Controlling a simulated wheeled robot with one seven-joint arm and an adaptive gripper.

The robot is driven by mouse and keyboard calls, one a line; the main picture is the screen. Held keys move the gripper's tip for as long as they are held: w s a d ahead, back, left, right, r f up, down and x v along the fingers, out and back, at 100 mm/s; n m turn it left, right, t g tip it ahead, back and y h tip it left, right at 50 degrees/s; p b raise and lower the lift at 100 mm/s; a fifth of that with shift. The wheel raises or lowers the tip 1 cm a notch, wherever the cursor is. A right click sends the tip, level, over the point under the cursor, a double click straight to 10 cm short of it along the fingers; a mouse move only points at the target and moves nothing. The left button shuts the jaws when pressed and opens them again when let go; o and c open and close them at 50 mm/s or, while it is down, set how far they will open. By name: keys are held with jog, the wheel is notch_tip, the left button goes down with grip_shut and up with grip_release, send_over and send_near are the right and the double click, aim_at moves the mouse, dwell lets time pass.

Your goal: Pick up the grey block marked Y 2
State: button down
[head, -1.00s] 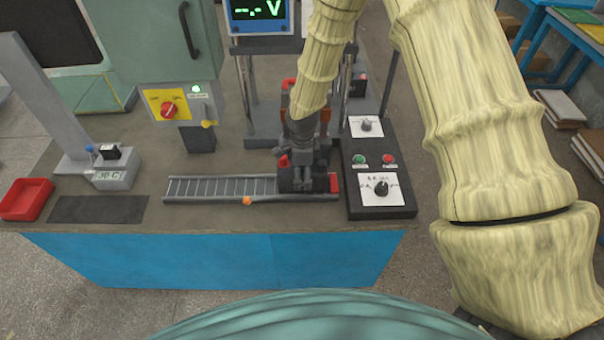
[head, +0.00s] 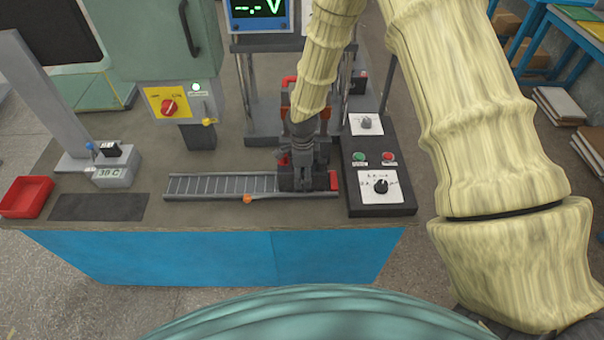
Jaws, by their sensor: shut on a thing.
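My gripper (head: 298,168) points down at the right end of a long slotted rail (head: 222,186) on the bench. It is shut on a dark grey block (head: 288,183), which sits at that end of the rail. The fingers hide much of the block. I cannot read any marking such as Y 2 on it. I cannot tell whether the block touches the rail's floor.
A control box (head: 381,188) with knobs and buttons stands just right of the rail. A red-framed press (head: 290,92) stands behind my gripper. A red tray (head: 25,196) and a dark mat (head: 98,207) lie at the left.

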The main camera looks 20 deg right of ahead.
jog(key=shift+w+r, duration=0.15)
jog(key=shift+r, duration=0.1)
